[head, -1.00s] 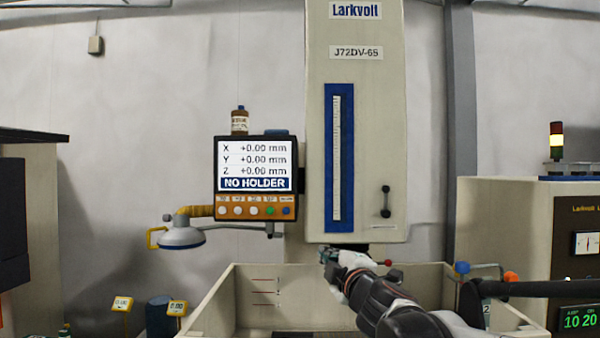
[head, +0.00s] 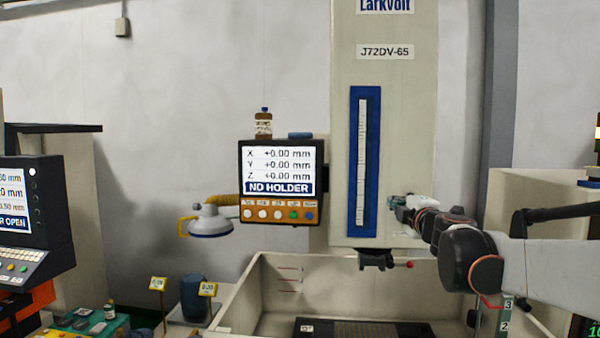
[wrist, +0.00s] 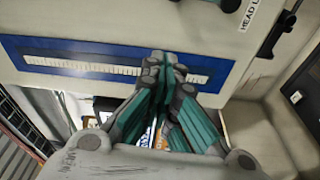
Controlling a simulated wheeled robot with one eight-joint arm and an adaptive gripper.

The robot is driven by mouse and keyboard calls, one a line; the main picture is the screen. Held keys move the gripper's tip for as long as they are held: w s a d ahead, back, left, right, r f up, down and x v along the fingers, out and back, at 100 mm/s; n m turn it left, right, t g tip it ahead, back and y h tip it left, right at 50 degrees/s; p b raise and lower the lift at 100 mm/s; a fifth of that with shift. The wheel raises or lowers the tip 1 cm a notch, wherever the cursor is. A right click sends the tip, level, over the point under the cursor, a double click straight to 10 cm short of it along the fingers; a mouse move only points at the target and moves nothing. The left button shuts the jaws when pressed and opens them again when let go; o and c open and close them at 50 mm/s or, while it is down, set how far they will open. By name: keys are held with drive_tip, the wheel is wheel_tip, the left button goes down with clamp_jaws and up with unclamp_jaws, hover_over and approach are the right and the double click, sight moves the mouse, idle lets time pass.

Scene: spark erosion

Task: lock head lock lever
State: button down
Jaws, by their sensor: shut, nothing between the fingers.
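My gripper (head: 396,202) is in front of the lower right part of the head. In the wrist view my gripper (wrist: 165,62) is shut and empty, its tips over the blue-framed scale (wrist: 90,62), to the left of the lever and apart from it in the picture.
A red-knobbed lever (head: 409,265) sticks out under the head. Below is an open beige tank (head: 235,298). Another console (head: 20,220) stands far left.

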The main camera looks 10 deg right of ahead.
sight(395, 194)
drive_tip(key=w+p, duration=0.1)
drive_tip(key=w, duration=0.2)
drive_tip(key=w+d+p, duration=0.1)
drive_tip(key=w, duration=0.6)
drive_tip(key=shift+d+r+p, duration=0.15)
drive_tip(key=shift+d+p, duration=0.05)
drive_tip(key=shift+p, duration=0.2)
drive_tip(key=d, duration=0.1)
drive_tip(key=s+d, duration=0.1)
drive_tip(key=d+p, duration=0.1)
drive_tip(key=shift+s+d+f, duration=0.1)
drive_tip(key=shift+s+f, duration=0.1)
drive_tip(key=shift+s, duration=0.15)
drive_tip(key=shift+d+f, duration=0.15)
drive_tip(key=shift+d, duration=0.05)
drive_tip(key=shift+s, duration=0.1)
